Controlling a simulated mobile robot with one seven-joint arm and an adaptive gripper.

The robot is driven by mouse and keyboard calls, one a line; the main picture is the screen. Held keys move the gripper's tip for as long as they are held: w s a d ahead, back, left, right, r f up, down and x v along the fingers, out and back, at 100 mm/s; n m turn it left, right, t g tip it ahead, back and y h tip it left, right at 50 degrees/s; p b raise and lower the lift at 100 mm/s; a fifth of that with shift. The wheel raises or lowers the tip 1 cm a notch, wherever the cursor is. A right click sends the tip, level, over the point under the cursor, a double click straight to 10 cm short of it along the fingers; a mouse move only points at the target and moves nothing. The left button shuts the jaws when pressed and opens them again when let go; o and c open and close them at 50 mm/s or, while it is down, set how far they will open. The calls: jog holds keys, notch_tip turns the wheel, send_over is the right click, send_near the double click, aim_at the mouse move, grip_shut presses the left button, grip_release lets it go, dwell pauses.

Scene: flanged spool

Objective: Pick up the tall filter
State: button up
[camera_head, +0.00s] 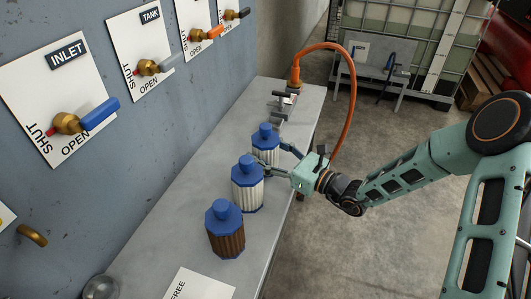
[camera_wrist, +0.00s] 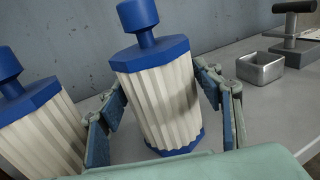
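Three blue-capped filters stand in a row on the grey bench. The far white pleated filter (camera_head: 265,150) stands between my gripper's fingers; in the wrist view this filter (camera_wrist: 160,98) fills the middle, with its blue knob on top. The middle white filter (camera_head: 248,194) stands nearer and shows at the left of the wrist view (camera_wrist: 42,130). The nearest filter (camera_head: 226,240) has a brown body. My gripper (camera_head: 273,158) is open, reaching in from the right, one finger on each side of the far filter. Whether the fingers touch it is unclear.
The bench (camera_head: 190,215) runs along a blue wall panel with several valves, including the inlet valve (camera_head: 75,122). A small metal box (camera_wrist: 262,68) and a clamp-like fixture (camera_wrist: 293,35) stand beyond the far filter. An orange hose (camera_head: 348,85) arches behind my gripper.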

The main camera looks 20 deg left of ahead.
jog(key=c, duration=0.9)
